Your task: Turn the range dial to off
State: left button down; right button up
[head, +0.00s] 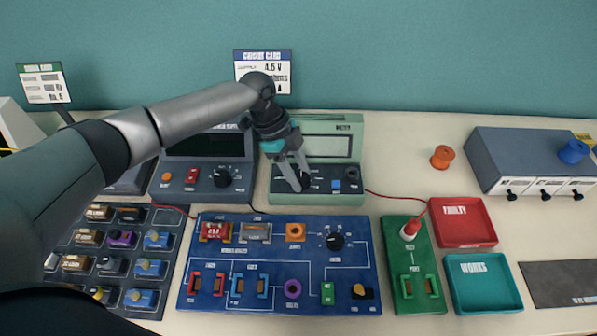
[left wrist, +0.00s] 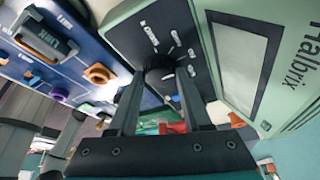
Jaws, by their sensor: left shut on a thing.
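The green meter (head: 350,130) stands at the back middle of the table, with a grey display on top and a dark control panel in front. Its black range dial (head: 305,178) is mostly covered by my left gripper in the head view. In the left wrist view the dial (left wrist: 160,68) sits between the fingertips, with white marks around it on the panel. My left gripper (head: 299,184) points down and is shut on the dial. The pointer's exact setting cannot be told. My right gripper is not in view.
A grey power supply (head: 200,187) with a black knob stands close left of the meter. A blue circuit board (head: 260,300) lies in front. A red lead (head: 395,197) runs from the meter's right side to the green board (head: 397,250). Red and teal trays are at right.

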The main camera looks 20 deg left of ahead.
pick_arm(q)
jog(key=shift+c, duration=1.7)
grip_release()
jog(key=v, duration=1.5)
jog(key=shift+r, duration=0.2)
